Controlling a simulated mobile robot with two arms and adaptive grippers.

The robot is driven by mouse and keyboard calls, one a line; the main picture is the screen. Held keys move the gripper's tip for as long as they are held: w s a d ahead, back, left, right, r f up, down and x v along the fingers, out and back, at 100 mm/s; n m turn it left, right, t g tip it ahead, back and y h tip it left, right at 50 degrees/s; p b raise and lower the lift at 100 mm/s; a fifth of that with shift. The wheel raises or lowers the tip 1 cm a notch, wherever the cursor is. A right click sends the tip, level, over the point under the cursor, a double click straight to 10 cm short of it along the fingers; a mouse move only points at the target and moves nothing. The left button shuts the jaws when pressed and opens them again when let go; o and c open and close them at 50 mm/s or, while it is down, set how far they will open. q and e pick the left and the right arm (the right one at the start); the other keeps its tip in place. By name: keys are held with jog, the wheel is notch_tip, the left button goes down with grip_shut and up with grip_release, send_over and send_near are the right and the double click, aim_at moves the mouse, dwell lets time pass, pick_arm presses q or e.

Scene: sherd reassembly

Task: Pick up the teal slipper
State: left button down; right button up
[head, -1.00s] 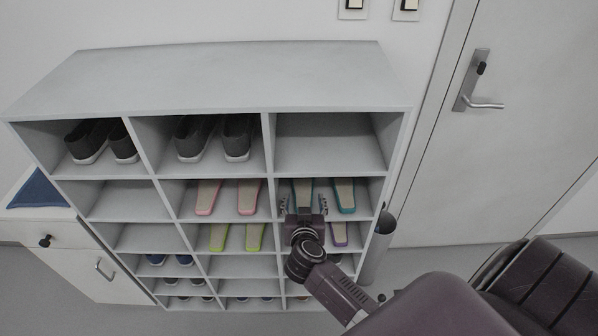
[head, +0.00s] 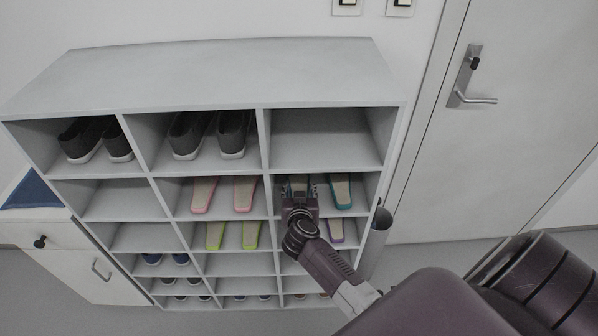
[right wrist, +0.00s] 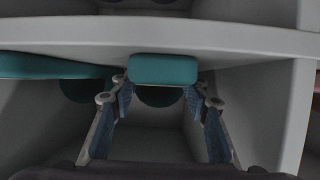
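Two teal slippers stand side by side in the right-hand compartment of the second row. The left one (head: 299,180) is partly hidden by my right gripper; the right one (head: 341,191) is in clear view. My right gripper (head: 299,189) is open at the front of this compartment, its fingers on either side of the left slipper. In the right wrist view, that slipper's teal end (right wrist: 163,70) lies between the fingertips (right wrist: 162,88), with no clear grip on it. The other teal slipper (right wrist: 50,66) is left of the fingers there. My left gripper is not in view.
The grey shoe rack (head: 215,75) has dividers and shelf boards close around the gripper. Pink slippers (head: 244,193) are one compartment left, a purple slipper (head: 336,231) is below, and the compartment above is empty. A grey cylinder (head: 376,240) stands at the rack's right side.

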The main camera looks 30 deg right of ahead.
jog(key=c, duration=0.7)
jog(key=shift+s+r, duration=0.1)
jog(key=shift+r, duration=0.05)
